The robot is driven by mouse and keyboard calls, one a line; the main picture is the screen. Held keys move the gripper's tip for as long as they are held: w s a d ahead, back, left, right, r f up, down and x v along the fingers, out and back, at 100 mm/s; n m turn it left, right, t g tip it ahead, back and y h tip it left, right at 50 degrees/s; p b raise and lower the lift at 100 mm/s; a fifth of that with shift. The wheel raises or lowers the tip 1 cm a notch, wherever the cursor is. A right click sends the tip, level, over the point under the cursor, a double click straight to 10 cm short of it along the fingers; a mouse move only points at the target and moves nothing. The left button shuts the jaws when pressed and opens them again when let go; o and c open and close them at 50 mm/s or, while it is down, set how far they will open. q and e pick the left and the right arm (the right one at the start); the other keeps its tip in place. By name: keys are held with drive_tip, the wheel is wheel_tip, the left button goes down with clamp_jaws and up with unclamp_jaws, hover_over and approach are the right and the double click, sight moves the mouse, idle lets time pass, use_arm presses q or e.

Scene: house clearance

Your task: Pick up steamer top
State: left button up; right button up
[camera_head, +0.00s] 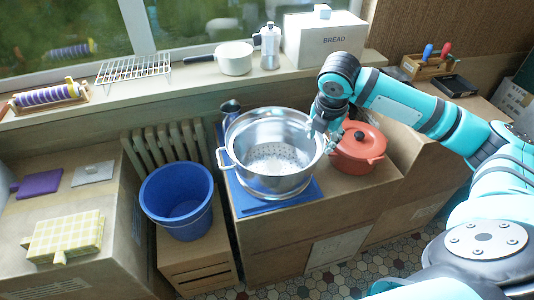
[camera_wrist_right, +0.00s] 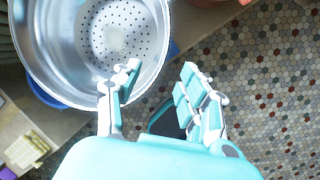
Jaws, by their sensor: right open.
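The steamer top (camera_head: 245,135) is a shiny metal pot with a perforated bottom and a side handle at its left. It sits upright on a metal base over a blue mat (camera_head: 250,207). In the right wrist view, the steamer top (camera_wrist_right: 100,50) fills the upper left. My right gripper (camera_head: 325,132) is open at its right rim. In the wrist view, one finger of the gripper (camera_wrist_right: 163,92) overlaps the steamer's inside and the other is outside, over the floor. I cannot tell whether either finger touches it. My left gripper is not in view.
A red lidded pot (camera_head: 357,158) stands close to the right of the steamer, beneath my right arm. A blue bucket (camera_head: 178,200) stands to the left on a box. A dark-topped item (camera_head: 230,106) is behind the steamer. A windowsill (camera_head: 190,92) with a saucepan (camera_head: 234,60) runs behind.

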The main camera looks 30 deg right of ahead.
sight(318, 160)
drive_tip(key=x, duration=0.7)
drive_tip(key=shift+s+d+f+p, duration=0.1)
drive_tip(key=shift+s+f+p, duration=0.25)
drive_tip(key=shift+f+p, duration=0.05)
drive_tip(key=x, duration=0.3)
drive_tip(key=shift+w, duration=0.2)
drive_tip(key=shift+w+f, duration=0.1)
drive_tip(key=shift+f, duration=0.4)
drive_tip(key=shift+f+p, duration=0.3)
drive_tip(key=x, duration=0.3)
drive_tip(key=shift+a+f+p, duration=0.2)
drive_tip(key=shift+f+p, duration=0.15)
drive_tip(key=shift+p, duration=0.05)
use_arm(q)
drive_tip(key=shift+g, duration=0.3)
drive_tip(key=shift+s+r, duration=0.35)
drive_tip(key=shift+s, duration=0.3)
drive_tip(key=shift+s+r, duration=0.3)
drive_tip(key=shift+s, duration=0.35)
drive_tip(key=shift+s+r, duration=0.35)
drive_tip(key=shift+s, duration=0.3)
use_arm(e)
drive_tip(key=shift+w+d+f, duration=0.1)
drive_tip(key=shift+f, duration=0.3)
clamp_jaws()
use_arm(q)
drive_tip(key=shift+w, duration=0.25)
use_arm(e)
drive_tip(key=shift+w+r, duration=0.1)
